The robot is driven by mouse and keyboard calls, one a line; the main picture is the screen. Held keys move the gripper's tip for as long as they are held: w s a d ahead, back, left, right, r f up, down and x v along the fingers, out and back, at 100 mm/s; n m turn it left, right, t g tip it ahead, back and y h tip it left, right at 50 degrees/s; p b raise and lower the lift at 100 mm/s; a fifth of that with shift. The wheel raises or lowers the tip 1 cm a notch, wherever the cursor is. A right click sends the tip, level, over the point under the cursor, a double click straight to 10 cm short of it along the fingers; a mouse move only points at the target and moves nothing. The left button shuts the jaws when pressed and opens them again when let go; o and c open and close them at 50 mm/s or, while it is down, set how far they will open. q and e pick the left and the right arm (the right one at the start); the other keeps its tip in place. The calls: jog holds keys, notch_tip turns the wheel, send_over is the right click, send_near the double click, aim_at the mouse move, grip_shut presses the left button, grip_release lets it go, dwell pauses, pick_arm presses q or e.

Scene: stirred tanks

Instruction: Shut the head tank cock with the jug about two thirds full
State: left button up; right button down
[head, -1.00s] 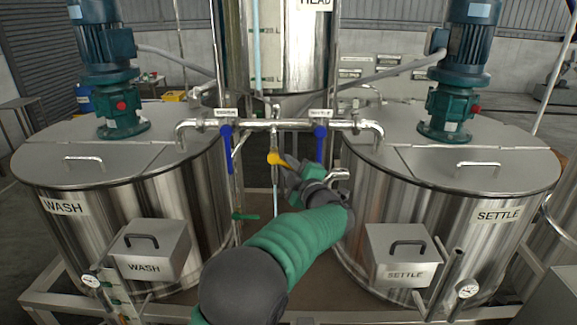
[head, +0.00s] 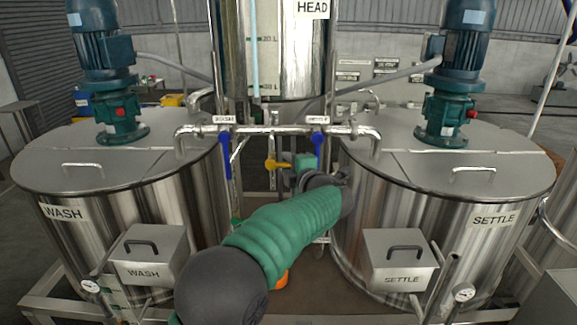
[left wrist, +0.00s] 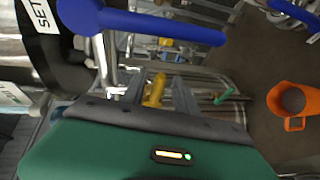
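The yellow cock handle (head: 277,165) sits below the pipe between the wash and settle tanks, lying roughly level. In the left wrist view the yellow handle (left wrist: 155,90) shows between my two finger tips, which stand apart with gaps beside it. My left gripper (head: 296,172) is open, just right of the handle; I cannot tell whether it touches. The orange jug (left wrist: 290,108) is on the floor side, its round inside dark brown; its level cannot be read. In the head view only a bit of the jug (head: 283,281) shows beneath my arm. My right gripper is not seen.
Blue handles hang from the pipe at left (head: 226,155) and right (head: 317,143), the right one close to my gripper. A green handle (left wrist: 228,94) shows in the wrist view. The wash tank (head: 150,225) and settle tank (head: 455,235) flank the gap; the head tank (head: 290,60) stands behind.

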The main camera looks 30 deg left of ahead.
pick_arm(q)
jog(key=shift+d, duration=0.1)
jog(key=b+v, duration=0.5)
jog(key=v, duration=1.2)
jog(key=shift+b, duration=0.3)
jog(key=shift+a, duration=0.2)
